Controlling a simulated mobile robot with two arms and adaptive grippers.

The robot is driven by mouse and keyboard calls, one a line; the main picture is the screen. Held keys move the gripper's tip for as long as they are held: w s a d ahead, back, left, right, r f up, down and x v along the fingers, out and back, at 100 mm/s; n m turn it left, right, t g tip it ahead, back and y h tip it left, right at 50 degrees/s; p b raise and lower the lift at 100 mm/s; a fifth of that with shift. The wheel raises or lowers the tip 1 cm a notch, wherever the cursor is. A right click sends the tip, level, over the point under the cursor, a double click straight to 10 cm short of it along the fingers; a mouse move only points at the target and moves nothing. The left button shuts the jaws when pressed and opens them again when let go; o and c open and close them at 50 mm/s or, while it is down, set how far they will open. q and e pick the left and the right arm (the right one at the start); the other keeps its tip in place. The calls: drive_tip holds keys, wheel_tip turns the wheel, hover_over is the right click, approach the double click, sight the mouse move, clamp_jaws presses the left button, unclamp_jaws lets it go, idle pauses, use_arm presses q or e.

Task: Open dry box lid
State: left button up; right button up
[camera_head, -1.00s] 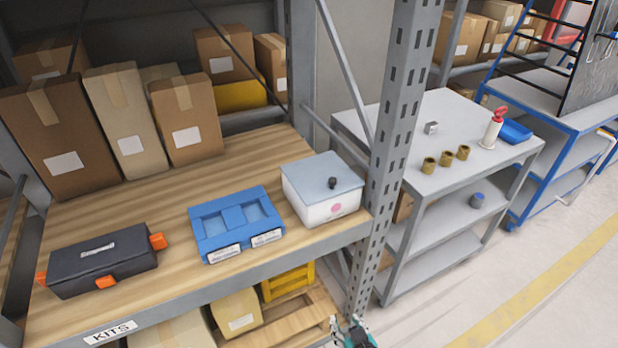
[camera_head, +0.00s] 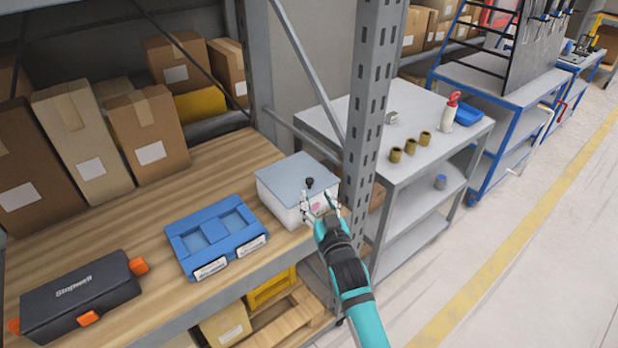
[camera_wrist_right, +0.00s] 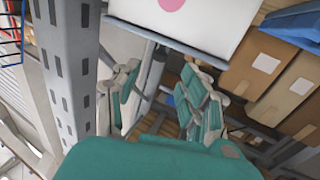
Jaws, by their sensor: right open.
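The dry box (camera_head: 284,211) is a white box with a grey-blue lid (camera_head: 298,173) and a small black knob (camera_head: 309,183) on top. It stands at the right end of the wooden shelf with its lid down. My right gripper (camera_head: 320,202) is open and empty in front of the box's front face, near the pink dot, below the knob. In the right wrist view the box's white front with its pink dot (camera_wrist_right: 172,4) is at the top, beyond the open fingers (camera_wrist_right: 170,90). Whether the fingers touch the box I cannot tell. My left gripper is not in view.
A blue case (camera_head: 214,236) and a black toolbox (camera_head: 80,298) with orange latches lie left of the box. A grey perforated rack post (camera_head: 368,110) rises close to its right. Cardboard boxes (camera_head: 148,138) stand behind. A grey cart (camera_head: 440,135) is beyond the post.

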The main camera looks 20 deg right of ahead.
sight(311, 183)
drive_tip(key=w, duration=0.7)
drive_tip(key=shift+w+d+p, duration=0.2)
drive_tip(key=shift+w+p, duration=0.1)
drive_tip(key=shift+w, duration=0.1)
clamp_jaws()
drive_tip(key=shift+f, duration=0.1)
